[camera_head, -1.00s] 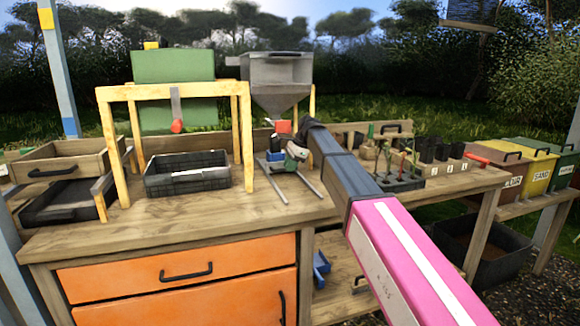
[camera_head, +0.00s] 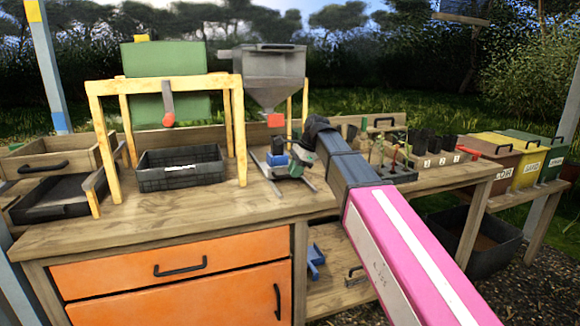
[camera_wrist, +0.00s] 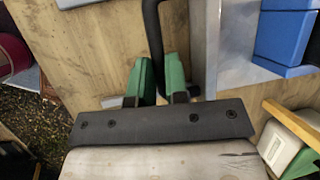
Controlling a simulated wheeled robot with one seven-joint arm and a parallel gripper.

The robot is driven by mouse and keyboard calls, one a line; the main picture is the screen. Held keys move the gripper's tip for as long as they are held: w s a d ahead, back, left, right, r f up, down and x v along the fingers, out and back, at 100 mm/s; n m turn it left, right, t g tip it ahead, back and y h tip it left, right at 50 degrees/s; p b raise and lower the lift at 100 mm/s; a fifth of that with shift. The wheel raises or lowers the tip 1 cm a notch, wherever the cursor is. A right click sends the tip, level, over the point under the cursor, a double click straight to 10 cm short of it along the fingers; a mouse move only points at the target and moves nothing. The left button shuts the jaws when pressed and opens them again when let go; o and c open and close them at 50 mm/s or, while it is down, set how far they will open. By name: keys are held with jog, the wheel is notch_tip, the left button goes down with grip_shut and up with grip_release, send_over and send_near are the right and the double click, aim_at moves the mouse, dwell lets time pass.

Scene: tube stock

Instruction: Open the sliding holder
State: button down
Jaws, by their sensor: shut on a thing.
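The sliding holder shows as a blue piece (camera_head: 278,160) on a low grey base under the funnel of the grey hopper (camera_head: 272,70). In the wrist view its blue block (camera_wrist: 285,38) is at the upper right, beside a grey metal strip (camera_wrist: 206,45). My gripper (camera_wrist: 162,76) has two green fingers shut on a black bar handle (camera_wrist: 153,30) that runs up out of the wrist picture. In the head view my gripper (camera_head: 301,160) is just right of the blue piece and low over the bench. Its fingertips are partly hidden there by the arm.
A black crate (camera_head: 155,178) stands under a yellow wooden frame (camera_head: 97,145) on the left. Seedlings in a dark tray (camera_head: 400,175) and black pots (camera_head: 435,145) stand to the right of my arm. The bench front (camera_head: 180,215) is clear.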

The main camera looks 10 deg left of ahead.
jog(key=s+d, duration=0.2)
jog(key=s, duration=0.1)
jog(key=s+d, duration=0.2)
jog(key=s, duration=0.1)
jog(key=s+d, duration=0.1)
jog(key=s, duration=0.2)
jog(key=shift+s+d, duration=0.2)
jog(key=shift+d, duration=0.2)
jog(key=c, duration=1.1)
grip_release()
jog(key=v, duration=1.1)
